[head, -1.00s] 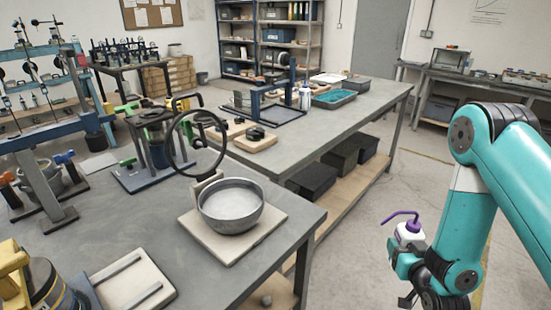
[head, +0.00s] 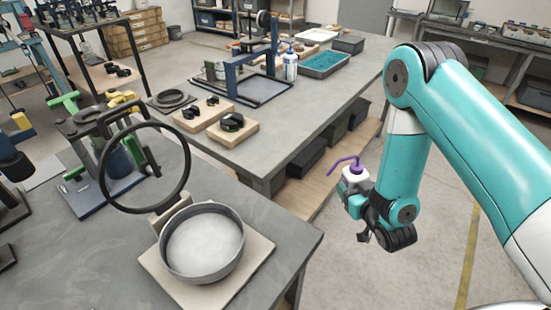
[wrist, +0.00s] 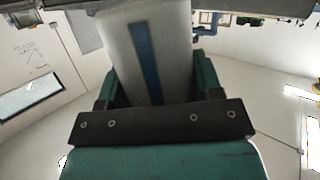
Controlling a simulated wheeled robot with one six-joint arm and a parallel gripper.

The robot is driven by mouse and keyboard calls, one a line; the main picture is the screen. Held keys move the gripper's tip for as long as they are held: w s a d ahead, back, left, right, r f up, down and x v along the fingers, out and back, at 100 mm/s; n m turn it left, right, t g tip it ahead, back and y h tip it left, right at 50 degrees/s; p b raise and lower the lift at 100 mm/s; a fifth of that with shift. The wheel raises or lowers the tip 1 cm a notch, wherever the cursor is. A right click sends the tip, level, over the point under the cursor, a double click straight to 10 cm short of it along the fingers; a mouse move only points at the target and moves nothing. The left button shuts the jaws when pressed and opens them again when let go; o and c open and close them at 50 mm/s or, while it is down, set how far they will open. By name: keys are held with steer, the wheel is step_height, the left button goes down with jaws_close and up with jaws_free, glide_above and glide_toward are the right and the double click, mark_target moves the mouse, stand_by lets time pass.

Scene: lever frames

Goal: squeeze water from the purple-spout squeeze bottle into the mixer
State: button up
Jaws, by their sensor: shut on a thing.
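The squeeze bottle (head: 354,177) is white with a purple cap and a bent purple spout that points left. My gripper (head: 352,196) is shut around its body and holds it upright, out past the table's right edge. In the wrist view the bottle's pale body with a blue stripe (wrist: 145,55) fills the space between my green jaws (wrist: 152,92). The mixer (head: 202,243) is a round grey metal bowl on a pale square base, with a black ring standing upright behind it. The bottle is to the right of the bowl and apart from it.
The near table (head: 60,262) also carries a green-and-blue clamp stand (head: 105,170) left of the mixer. Another table behind holds a blue frame (head: 245,70), a white bottle (head: 290,66) and a teal tray (head: 325,64). Open floor lies below my gripper.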

steer(key=s+a+r+n+g+y+p, duration=0.1)
steer(key=s+a+r+n+y, duration=0.1)
steer(key=a, duration=0.6)
steer(key=s+a+r+n+g+y+p, duration=0.1)
steer(key=s+a+r+n+y, duration=0.1)
steer(key=a, duration=0.6)
steer(key=s+a+r+n+g+y+p, duration=0.1)
steer(key=s+a+r+n+y, duration=0.2)
steer(key=a, duration=0.5)
steer(key=shift+a+r+n+g+y+p, duration=0.4)
steer(key=shift+r+n, duration=0.65)
steer(key=shift+n, duration=0.75)
steer(key=shift+d, duration=0.1)
steer(key=shift+o, duration=0.9)
steer(key=c, duration=0.5)
steer(key=shift+o, duration=0.2)
stand_by(2.1)
